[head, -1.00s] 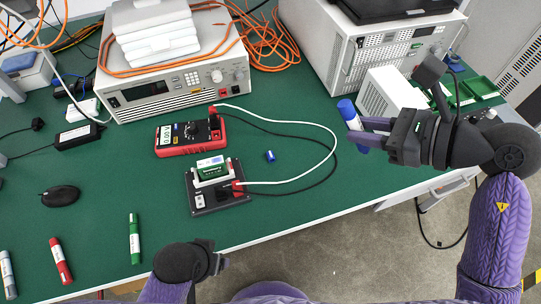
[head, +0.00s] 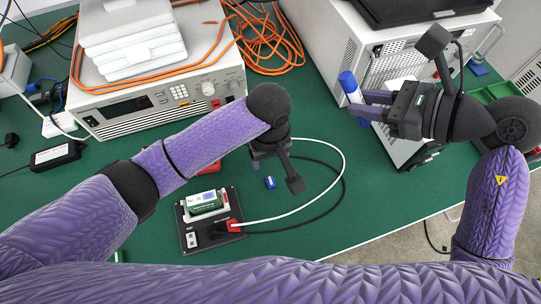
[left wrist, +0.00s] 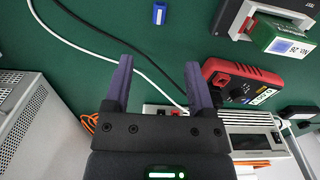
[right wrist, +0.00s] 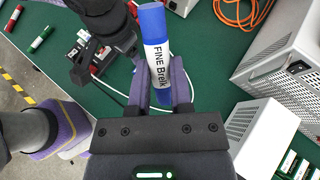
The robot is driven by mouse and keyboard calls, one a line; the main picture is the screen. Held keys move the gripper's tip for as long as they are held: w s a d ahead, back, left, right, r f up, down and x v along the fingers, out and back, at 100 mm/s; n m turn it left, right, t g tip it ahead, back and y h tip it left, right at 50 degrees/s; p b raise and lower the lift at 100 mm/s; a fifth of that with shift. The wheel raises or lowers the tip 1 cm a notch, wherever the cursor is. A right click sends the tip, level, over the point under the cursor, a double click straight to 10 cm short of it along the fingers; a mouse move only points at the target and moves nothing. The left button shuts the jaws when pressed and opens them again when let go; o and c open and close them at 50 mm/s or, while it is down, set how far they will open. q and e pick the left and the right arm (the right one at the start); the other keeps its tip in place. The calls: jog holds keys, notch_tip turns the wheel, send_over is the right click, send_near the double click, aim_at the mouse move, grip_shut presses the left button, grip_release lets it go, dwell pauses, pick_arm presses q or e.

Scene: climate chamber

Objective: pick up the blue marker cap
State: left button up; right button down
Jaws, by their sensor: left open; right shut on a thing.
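The small blue cap (head: 270,182) lies on the green table, right of the black test fixture. It also shows at the top of the left wrist view (left wrist: 159,14), beyond the fingertips. My left gripper (left wrist: 158,66) is open and empty. In the head view its wrist is just above the cap in the picture, and its fingers are hidden there. My right gripper (head: 363,104) is shut on a blue and white marker (head: 350,87), held up at the right. In the right wrist view the marker (right wrist: 157,55) sits between the fingers, its label partly readable.
The black fixture (head: 210,237) holds a green block (head: 204,202). A white cable (head: 335,185) and a black cable loop around the cap. The red multimeter (left wrist: 240,85) is mostly hidden by my left arm in the head view. A bench instrument (head: 150,104) stands behind.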

pick_arm(q)
jog(key=b, duration=0.4)
send_over(270, 181)
notch_tip(270, 181, down, 7)
jog(key=shift+r, duration=0.15)
pick_arm(e)
notch_tip(270, 181, down, 4)
jog(key=shift+f, duration=0.15)
pick_arm(q)
notch_tip(270, 181, down, 5)
jog(key=b, duration=0.3)
jog(key=shift+f, duration=0.2)
jog(key=shift+r, duration=0.15)
jog(key=shift+c, duration=0.4)
grip_shut()
pick_arm(e)
notch_tip(270, 181, down, 4)
jog(key=shift+r, duration=0.1)
